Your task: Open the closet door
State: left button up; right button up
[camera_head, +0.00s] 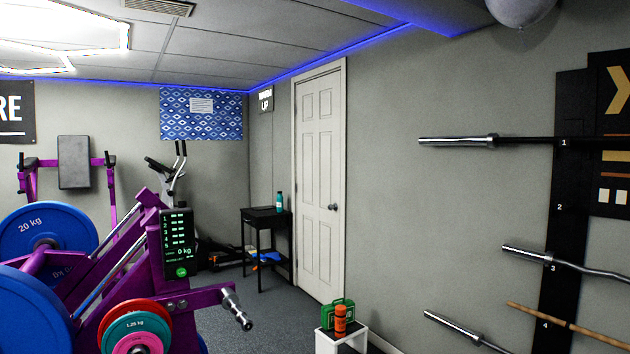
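The closet door (318,185) is a white panelled door in a pale frame on the grey wall, right of the picture's middle. It looks shut. Its round dark knob (333,207) is on the door's right side, about mid-height. Neither of my grippers shows in the head view, so I see nothing of mine at the door or knob.
A white stool (358,335) with a green case (337,314) and an orange bottle (340,321) stands near the door's lower right. A purple weight machine (190,297) fills the lower left. A black side table (266,219) stands left of the door. Barbells (458,141) jut from the right wall. Grey floor lies before the door.

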aim_at(318, 187)
jog(key=i+l+z, duration=0.2)
jog(key=i+z, duration=0.15)
jog(key=i, duration=0.25)
jog(key=i+z, duration=0.3)
jog(key=i, duration=0.85)
jog(key=i+l+u, duration=0.1)
jog(key=i, duration=0.45)
jog(key=i+l, duration=0.15)
jog(key=i, duration=0.4)
jog(key=i+j+u, duration=0.2)
jog(key=i+u, duration=0.65)
jog(key=u, duration=0.15)
jog(key=i+l+u, duration=0.15)
jog(key=i+u, duration=0.35)
jog(key=i+j+u, duration=0.1)
jog(key=i+u, duration=0.15)
jog(key=i, duration=0.95)
jog(key=i+j+z, duration=0.1)
jog(key=i+z, duration=0.25)
jog(key=z, duration=0.15)
jog(key=i+j+z, duration=0.2)
jog(key=i+z, duration=0.25)
jog(key=i+j+z, duration=0.15)
jog(key=j+z, duration=0.2)
jog(key=z, duration=0.15)
jog(key=i+j+z, duration=0.25)
jog(key=j+z, duration=0.25)
jog(key=l, duration=0.1)
